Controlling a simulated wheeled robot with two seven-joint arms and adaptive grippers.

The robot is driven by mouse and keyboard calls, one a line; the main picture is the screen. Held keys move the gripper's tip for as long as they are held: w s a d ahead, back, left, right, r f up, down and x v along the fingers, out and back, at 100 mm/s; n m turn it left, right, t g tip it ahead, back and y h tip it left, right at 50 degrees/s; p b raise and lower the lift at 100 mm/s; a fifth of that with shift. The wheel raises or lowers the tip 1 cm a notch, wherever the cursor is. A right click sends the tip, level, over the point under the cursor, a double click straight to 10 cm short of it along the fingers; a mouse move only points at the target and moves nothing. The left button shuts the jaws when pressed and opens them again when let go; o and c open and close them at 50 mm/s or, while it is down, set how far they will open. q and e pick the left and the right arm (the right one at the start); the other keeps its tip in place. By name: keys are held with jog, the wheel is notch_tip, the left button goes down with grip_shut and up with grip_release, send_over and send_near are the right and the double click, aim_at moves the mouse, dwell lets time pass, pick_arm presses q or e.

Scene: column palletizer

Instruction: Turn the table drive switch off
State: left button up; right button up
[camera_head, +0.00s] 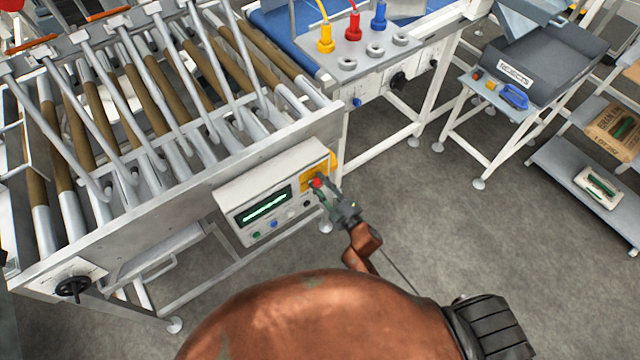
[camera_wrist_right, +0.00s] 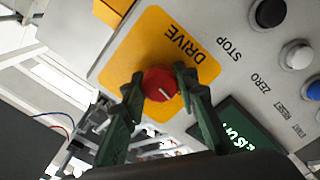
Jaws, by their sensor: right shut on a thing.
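The table drive switch is a red round knob (camera_wrist_right: 159,84) with a white pointer line, on a yellow plate marked DRIVE (camera_wrist_right: 190,50) in the right wrist view. In the head view the red knob (camera_head: 317,182) is at the right end of the control box (camera_head: 275,190). My right gripper (camera_wrist_right: 160,88) has its two green fingers on either side of the knob, shut on it. The right gripper also shows in the head view (camera_head: 324,192), reaching the box from the lower right. My left gripper is not in view.
Beside the knob are a black STOP button (camera_wrist_right: 271,12), a white ZERO button (camera_wrist_right: 296,54) and a lit green display (camera_head: 264,205). The roller table (camera_head: 150,200) lies behind the box. A grey bin marked REJECTS (camera_head: 540,70) stands at the upper right.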

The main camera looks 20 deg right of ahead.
jog(key=shift+n, duration=0.9)
jog(key=shift+b, duration=0.3)
jog(key=o, duration=1.2)
jog(key=v, duration=1.2)
